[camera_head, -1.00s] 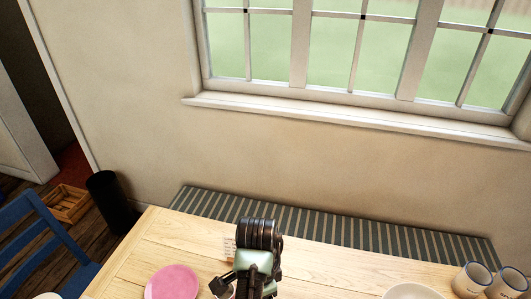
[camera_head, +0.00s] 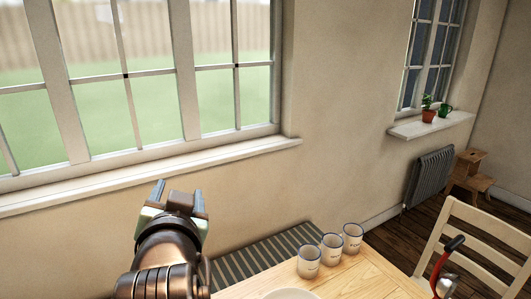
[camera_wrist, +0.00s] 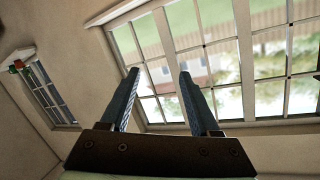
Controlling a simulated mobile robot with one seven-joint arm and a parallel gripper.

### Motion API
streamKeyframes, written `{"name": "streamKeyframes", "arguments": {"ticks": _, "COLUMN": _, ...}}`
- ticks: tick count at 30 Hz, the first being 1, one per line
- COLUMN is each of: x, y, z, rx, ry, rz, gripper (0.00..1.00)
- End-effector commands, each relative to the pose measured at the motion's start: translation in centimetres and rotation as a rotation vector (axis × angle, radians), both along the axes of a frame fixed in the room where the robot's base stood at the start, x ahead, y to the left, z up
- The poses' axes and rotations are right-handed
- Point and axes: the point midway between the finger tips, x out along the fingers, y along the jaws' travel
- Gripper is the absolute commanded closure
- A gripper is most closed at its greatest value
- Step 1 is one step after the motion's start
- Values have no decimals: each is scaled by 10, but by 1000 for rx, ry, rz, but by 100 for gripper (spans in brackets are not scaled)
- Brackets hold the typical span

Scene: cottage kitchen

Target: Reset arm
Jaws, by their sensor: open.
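My gripper (camera_head: 180,192) is raised in front of the wall below the large window in the head view, left of the table. Its two fingers point up and stand apart. In the wrist view my gripper (camera_wrist: 156,85) is open, with nothing between its fingers; the large window (camera_wrist: 220,60) lies beyond them.
The wooden table (camera_head: 350,281) holds three white mugs (camera_head: 331,249) and part of a white dish (camera_head: 291,294). A striped bench (camera_head: 262,262) runs along the wall. A white chair (camera_head: 480,240) stands at the right. A radiator (camera_head: 429,178) and small wooden steps (camera_head: 467,172) are farther back.

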Motion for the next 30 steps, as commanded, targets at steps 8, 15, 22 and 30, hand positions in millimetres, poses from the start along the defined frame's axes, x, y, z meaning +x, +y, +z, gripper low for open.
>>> {"name": "streamKeyframes", "arguments": {"ticks": 8, "x": -66, "y": -101, "z": 173, "rx": -133, "ry": -650, "rz": -191, "gripper": 37}}
{"name": "streamKeyframes", "arguments": {"ticks": 15, "x": -144, "y": -145, "z": 245, "rx": -249, "ry": -980, "rz": -347, "gripper": 37}}
{"name": "streamKeyframes", "arguments": {"ticks": 22, "x": -160, "y": -151, "z": 256, "rx": -273, "ry": -1038, "rz": -378, "gripper": 37}}
{"name": "streamKeyframes", "arguments": {"ticks": 30, "x": -160, "y": -151, "z": 256, "rx": -273, "ry": -1038, "rz": -378, "gripper": 37}}
